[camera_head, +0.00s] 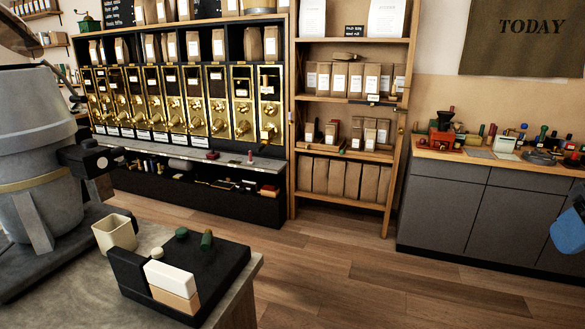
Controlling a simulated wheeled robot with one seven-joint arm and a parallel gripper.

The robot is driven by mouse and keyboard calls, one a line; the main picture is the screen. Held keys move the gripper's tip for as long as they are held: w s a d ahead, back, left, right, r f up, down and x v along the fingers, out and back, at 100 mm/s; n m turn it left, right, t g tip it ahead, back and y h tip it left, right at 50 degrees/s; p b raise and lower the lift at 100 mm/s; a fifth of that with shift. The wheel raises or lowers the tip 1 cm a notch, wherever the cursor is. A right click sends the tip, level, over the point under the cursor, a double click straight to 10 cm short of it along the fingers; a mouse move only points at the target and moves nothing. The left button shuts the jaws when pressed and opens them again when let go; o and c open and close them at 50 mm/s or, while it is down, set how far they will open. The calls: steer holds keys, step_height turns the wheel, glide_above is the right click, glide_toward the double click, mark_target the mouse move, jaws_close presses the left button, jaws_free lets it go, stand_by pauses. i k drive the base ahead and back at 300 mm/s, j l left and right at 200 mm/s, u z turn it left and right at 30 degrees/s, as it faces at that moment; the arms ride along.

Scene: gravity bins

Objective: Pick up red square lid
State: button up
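I cannot make out a red square lid for certain. A small dark red flat piece (212,155) lies on the grey ledge (180,153) below the gravity bins (185,105). A small upright reddish piece (250,157) stands on the same ledge to its right. Both are too small to tell their shape. A red boxy item with a dark top (441,138) stands on the wooden counter at the right.
A grey-topped counter (75,285) with a black tray (230,262), a cream cup (114,234) and a large grey machine (35,150) fills the near left. Wooden shelves (292,150) with paper bags stand centre. Grey cabinets (480,210) stand right. The wood floor (340,275) between is clear.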

mark_target(213, 154)
steer(key=i+z, duration=0.25)
steer(key=i, duration=0.6)
steer(key=i+z, duration=0.2)
steer(key=i, duration=0.7)
steer(key=i+u, duration=0.3)
steer(key=i, duration=0.3)
steer(key=i+u, duration=0.3)
steer(key=i, duration=0.25)
steer(key=i+l+u, duration=0.3)
steer(key=i, duration=0.3)
steer(key=i+j+u, duration=0.25)
steer(key=i+u, duration=0.2)
steer(key=i+j+u, duration=0.15)
steer(key=i+u, duration=0.7)
steer(key=i+l+u, duration=0.25)
steer(key=i+u, duration=0.5)
steer(key=i, duration=1.4)
steer(key=i+j+z, duration=0.1)
steer(key=i, duration=1.65)
steer(key=i+z, duration=0.3)
steer(key=i, duration=0.2)
steer(key=i+z, duration=0.25)
steer(key=i, duration=0.25)
steer(key=i+j+z, duration=0.3)
steer(key=i, duration=0.15)
steer(key=z, duration=3.65)
steer(key=j, duration=0.1)
